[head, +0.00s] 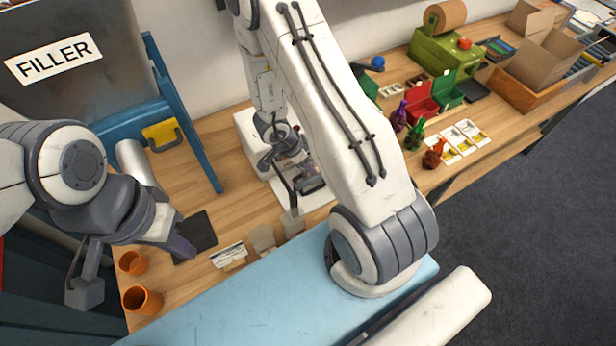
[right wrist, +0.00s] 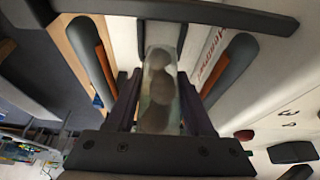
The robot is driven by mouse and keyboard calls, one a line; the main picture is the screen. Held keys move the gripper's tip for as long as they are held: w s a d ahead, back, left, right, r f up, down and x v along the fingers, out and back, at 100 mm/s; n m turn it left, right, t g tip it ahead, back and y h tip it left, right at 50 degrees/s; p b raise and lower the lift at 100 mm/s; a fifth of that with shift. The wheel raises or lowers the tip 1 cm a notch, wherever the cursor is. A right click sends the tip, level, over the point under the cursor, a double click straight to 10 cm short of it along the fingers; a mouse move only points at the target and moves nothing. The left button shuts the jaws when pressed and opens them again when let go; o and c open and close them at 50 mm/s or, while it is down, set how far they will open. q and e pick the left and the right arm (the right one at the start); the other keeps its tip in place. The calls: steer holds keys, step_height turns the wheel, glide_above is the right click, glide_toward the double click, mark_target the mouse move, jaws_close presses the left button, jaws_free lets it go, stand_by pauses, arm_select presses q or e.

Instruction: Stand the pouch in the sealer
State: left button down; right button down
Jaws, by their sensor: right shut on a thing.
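My right gripper (right wrist: 160,82) is shut on a clear pouch (right wrist: 158,100) with several round brown chestnuts inside, seen between its fingers in the right wrist view. The white sealer (head: 250,132) stands at the back of the bench in the head view, partly hidden by my right arm. In the right wrist view, the sealer's pale body (right wrist: 216,55) and dark orange-edged bars lie around the pouch. I cannot tell whether the pouch touches the sealer. My left gripper (head: 180,247) hangs above a dark pad at the left; its opening does not show clearly.
Two orange cups (head: 142,300) stand at the front left. A small labelled card (head: 229,256) and translucent containers (head: 262,240) stand before the sealer. The filler (head: 70,60) is at the left. Coloured bins (head: 422,103) and bottles are at the right.

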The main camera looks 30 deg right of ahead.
mark_target(308, 175)
steer(key=shift+s+f+b, duration=0.1)
steer(key=shift+f+b, duration=0.5)
steer(key=shift+f, duration=1.6)
steer(key=shift+f, duration=0.15)
steer(key=c, duration=0.6)
jaws_free()
steer(key=shift+o, duration=0.2)
steer(key=p+v, duration=0.4)
steer(key=v, duration=0.8)
